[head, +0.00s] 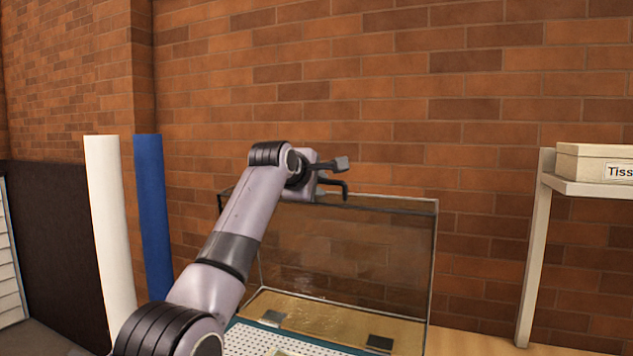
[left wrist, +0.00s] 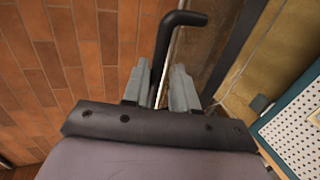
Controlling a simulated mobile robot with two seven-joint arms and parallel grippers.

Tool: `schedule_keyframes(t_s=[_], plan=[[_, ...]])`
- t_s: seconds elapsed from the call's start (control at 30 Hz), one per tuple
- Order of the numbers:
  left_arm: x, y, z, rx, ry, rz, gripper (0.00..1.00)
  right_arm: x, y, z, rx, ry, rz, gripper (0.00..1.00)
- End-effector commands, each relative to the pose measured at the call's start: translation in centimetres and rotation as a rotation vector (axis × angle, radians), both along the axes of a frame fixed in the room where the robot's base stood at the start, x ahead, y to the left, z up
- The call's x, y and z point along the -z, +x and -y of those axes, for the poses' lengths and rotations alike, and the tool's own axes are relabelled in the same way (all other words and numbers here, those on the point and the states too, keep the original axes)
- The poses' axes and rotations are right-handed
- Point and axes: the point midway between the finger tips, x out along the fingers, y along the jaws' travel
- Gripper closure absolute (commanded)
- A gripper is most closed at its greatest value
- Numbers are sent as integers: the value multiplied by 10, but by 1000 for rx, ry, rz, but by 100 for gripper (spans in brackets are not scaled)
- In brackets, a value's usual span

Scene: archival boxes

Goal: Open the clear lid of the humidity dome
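The humidity dome's clear lid (head: 345,245) stands raised and nearly upright at the back in the head view, with brick wall showing through it. A black bent handle (head: 335,182) sits at its top edge. My left gripper (head: 338,174) is at that edge, close to the handle. In the left wrist view the handle (left wrist: 177,25) reaches down towards the gap between my two grey fingers (left wrist: 160,82). The fingers look apart, with a gap to the handle in the head view; contact is unclear. My right gripper is not in view.
The dome's base (head: 330,312) holds a white perforated tray (head: 255,340) with a teal edge. White (head: 108,230) and blue (head: 153,215) rolls stand to the left. A shelf (head: 590,187) with a labelled box (head: 585,160) is at right. The brick wall is close behind.

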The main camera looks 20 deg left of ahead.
Motion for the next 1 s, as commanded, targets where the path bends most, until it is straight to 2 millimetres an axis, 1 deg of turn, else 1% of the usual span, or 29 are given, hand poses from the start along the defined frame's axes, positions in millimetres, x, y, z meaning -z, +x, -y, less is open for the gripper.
schedule_keyframes(t_s=[0.23, 0.37, 0.8, 1.0], plan=[[-1, -1, 0, 0, 0, 3, 71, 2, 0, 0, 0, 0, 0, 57], [-3, -8, 0, 1, -1, 6, 71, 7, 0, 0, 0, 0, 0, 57], [-18, -53, -4, 0, 0, 6, 71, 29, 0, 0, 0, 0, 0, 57], [-23, -66, -5, 0, 0, 3, 71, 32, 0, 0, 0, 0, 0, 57]])
